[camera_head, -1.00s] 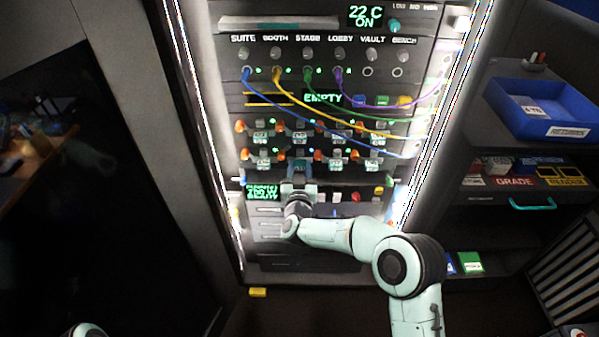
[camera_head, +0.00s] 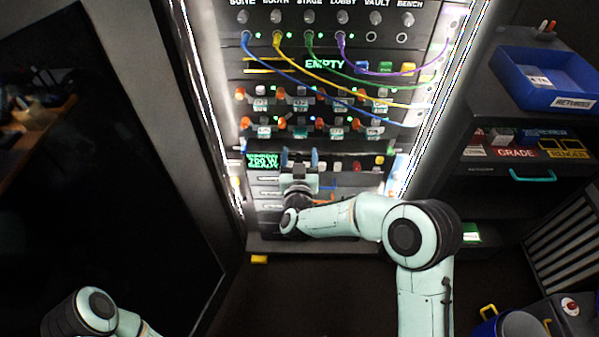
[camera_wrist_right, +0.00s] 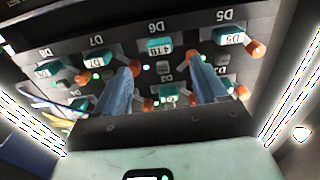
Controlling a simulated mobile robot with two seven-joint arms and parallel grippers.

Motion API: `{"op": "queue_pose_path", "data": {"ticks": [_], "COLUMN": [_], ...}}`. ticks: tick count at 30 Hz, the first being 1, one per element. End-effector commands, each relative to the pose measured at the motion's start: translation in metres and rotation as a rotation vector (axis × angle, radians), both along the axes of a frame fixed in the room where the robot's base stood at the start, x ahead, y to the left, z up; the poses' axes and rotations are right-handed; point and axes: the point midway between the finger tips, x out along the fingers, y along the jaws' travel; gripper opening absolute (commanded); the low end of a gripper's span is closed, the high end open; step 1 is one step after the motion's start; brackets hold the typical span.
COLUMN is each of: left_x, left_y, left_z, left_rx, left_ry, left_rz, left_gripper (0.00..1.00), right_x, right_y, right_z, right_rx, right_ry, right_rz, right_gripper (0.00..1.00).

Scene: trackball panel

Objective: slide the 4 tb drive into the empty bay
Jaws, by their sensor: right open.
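The drive labelled 4 TB (camera_wrist_right: 160,48) sits in the panel at the D6 position in the right wrist view, where the labels appear upside down. My right gripper (camera_wrist_right: 162,66) is open, with its two blue fingers either side of that drive's front in the picture and nothing between them. In the head view the right gripper (camera_head: 299,158) is in front of the panel, just below the lower drive row. I cannot make out which bay is empty; the fingers hide part of the rows. My left gripper is out of view; only an arm link shows.
Other drives with orange-tipped handles (camera_wrist_right: 255,48) flank the 4 TB one. A blue bin (camera_head: 510,75) stands on the right-hand shelf unit. A yellow block (camera_head: 259,259) lies below the panel.

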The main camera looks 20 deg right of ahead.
Motion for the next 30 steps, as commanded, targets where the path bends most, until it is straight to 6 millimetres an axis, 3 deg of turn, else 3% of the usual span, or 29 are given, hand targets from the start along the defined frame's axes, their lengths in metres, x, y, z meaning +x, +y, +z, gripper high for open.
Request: {"op": "queue_pose_path", "data": {"ticks": [4,10,30], "left_x": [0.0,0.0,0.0], "left_y": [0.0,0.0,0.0], "left_z": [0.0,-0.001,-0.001], "left_rx": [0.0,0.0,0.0], "left_ry": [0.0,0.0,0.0], "left_rz": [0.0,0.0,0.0], "left_gripper": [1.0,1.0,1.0], "right_x": [-0.031,-0.054,-0.06], "right_y": [0.009,0.016,0.017], "right_z": [0.0,0.0,-0.002], "right_rx": [0.0,0.001,0.001], "right_ry": [0.0,0.0,0.004], "right_rz": [0.002,0.0,0.001], "right_gripper": [0.72,0.72,0.72]}}
